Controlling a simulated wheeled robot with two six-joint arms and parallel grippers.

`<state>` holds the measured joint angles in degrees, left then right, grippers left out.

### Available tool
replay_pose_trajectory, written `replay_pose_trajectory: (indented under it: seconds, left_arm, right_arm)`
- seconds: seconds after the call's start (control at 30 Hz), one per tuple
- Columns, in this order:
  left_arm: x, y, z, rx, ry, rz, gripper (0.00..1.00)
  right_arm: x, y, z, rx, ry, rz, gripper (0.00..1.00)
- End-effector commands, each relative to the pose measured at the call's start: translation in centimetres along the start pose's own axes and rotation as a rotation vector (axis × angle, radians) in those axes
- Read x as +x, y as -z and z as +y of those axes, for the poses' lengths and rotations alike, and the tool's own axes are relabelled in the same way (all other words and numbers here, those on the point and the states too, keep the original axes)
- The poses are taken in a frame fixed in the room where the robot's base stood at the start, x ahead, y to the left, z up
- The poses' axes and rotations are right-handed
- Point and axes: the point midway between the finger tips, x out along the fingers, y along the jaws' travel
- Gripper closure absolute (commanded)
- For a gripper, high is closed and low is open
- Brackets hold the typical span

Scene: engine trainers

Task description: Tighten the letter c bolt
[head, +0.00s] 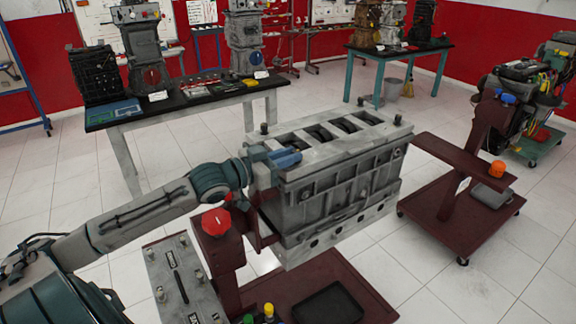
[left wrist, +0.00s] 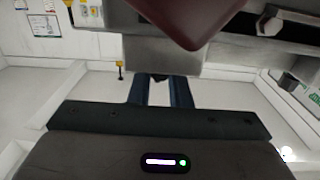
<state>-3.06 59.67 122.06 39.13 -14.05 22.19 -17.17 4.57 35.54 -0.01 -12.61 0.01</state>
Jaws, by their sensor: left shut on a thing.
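The grey engine block (head: 335,185) is held on a dark red stand. In the left wrist view, the left gripper (left wrist: 161,92) is shut on a small dark piece (left wrist: 160,77), probably a bolt head, mostly hidden by the fingers. My right gripper is not in view.
A panel with several bolts (head: 177,285) and a red knob (head: 216,222) are close under my left arm. A black tray (head: 328,303) lies on the stand's base. Another red stand (head: 465,205) is at the right. A workbench (head: 190,100) stands behind, with open floor between.

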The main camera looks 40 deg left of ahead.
Motion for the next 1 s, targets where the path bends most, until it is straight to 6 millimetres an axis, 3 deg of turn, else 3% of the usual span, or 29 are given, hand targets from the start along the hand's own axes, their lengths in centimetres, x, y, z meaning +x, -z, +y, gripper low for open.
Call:
replay_pose_trajectory:
  seconds: [0.53,0.57,0.67,1.0]
  left_arm:
    - [0.01,0.1,-0.05,0.001,-0.013,0.001,1.0]
    - [0.01,0.1,-0.05,0.001,-0.013,0.001,0.81]
    - [0.01,0.09,-0.05,0.001,-0.013,0.001,0.61]
    - [0.0,0.29,-0.05,0.002,-0.013,0.0,0.61]
  right_arm:
    - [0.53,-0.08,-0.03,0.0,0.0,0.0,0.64]
    - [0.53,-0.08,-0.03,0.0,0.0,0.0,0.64]
    - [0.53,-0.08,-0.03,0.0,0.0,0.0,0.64]
    - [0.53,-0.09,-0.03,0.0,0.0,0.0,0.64]
